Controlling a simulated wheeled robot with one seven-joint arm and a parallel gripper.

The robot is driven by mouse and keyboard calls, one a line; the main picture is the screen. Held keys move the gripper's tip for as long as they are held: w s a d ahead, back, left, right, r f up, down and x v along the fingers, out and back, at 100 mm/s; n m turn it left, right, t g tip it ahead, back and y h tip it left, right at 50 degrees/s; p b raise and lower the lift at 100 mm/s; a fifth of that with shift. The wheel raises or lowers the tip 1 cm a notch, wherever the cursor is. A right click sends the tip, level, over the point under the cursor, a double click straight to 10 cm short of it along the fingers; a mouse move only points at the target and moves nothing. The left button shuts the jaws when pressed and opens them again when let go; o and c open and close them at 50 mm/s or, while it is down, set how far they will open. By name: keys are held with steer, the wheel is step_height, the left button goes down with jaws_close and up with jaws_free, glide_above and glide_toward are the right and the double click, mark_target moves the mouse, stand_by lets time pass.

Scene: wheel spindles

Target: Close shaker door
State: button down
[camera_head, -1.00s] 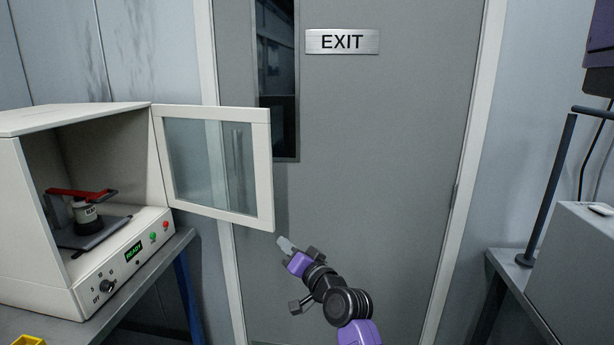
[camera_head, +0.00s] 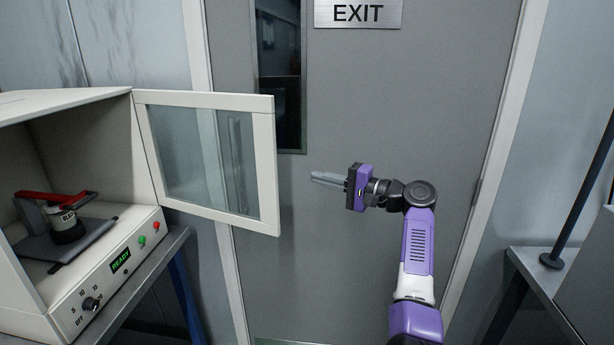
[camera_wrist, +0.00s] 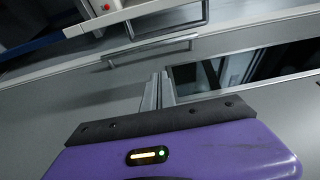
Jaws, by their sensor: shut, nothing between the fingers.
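The shaker (camera_head: 95,280) is a white box on a bench at the left in the head view. Its framed glass door (camera_head: 268,165) is swung wide open to the right. A dark container (camera_head: 66,226) sits inside under a red clamp bar. My gripper (camera_head: 316,178) is shut and empty, to the right of the door's free edge and apart from it, with its fingers pointing left. In the wrist view the fingers (camera_wrist: 157,88) are together, and part of the white door frame (camera_wrist: 120,14) with its handle (camera_wrist: 150,50) shows at the top.
A grey exit door (camera_head: 400,120) stands behind my arm. A side table (camera_head: 535,275) with a dark post stands at the right. The shaker's front panel (camera_head: 115,270) has a knob, buttons and a READY display. The space between door and gripper is clear.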

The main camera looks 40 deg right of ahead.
steer(key=w+a+p, duration=0.3)
steer(key=w+a, duration=0.3)
steer(key=w, duration=0.1)
stand_by(0.6)
steer(key=shift+s+a, duration=0.1)
